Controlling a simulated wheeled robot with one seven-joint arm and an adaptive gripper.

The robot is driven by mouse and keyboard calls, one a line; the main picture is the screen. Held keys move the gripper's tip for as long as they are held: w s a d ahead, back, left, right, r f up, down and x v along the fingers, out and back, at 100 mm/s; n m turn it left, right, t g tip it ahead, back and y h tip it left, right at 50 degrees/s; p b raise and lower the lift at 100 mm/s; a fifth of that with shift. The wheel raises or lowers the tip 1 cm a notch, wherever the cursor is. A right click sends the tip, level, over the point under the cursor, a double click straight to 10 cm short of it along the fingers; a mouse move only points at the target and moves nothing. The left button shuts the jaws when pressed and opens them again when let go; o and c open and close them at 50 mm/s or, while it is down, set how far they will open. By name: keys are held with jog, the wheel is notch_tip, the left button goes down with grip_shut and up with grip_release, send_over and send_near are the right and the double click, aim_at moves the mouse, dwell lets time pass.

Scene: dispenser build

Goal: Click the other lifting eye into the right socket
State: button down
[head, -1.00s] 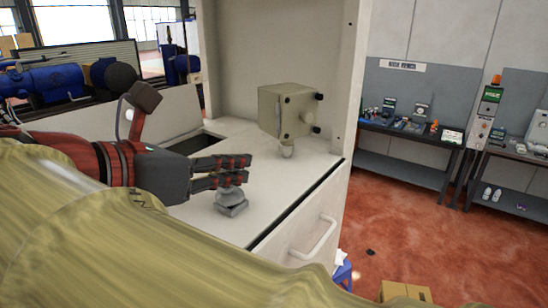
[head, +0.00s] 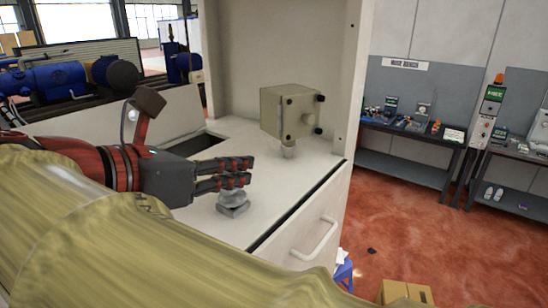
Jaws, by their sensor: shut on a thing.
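My gripper (head: 240,173) is low over the white worktop, its dark fingers pointing right. A small grey metal piece with a rounded top and a blocky base (head: 233,205) shows right under the fingertips, at the worktop. My gripper is shut on a small part, which I take to be the lifting eye; the fingers mostly hide it, and I cannot tell where it ends and the grey base begins. A beige box (head: 285,112) with black corner knobs stands on a short post farther back on the worktop. I cannot make out left or right sockets.
The white worktop (head: 265,205) has a dark rectangular opening (head: 197,146) behind my gripper. A tall pale cabinet wall (head: 350,75) rises at the back right. A drawer with a white handle (head: 315,240) is at the front. The worktop between gripper and box is clear.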

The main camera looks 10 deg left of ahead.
aim_at(223, 173)
jog(key=shift+f, duration=0.35)
dwell(0.4)
dwell(0.3)
jog(key=c, duration=2)
grip_release()
jog(key=o, duration=0.4)
jog(key=shift+o, duration=1)
jog(key=shift+s+r, duration=0.1)
jog(key=shift+p+v, duration=1.6)
jog(key=shift+v, duration=0.35)
jog(key=shift+p+v, duration=0.3)
jog(key=shift+v, duration=0.65)
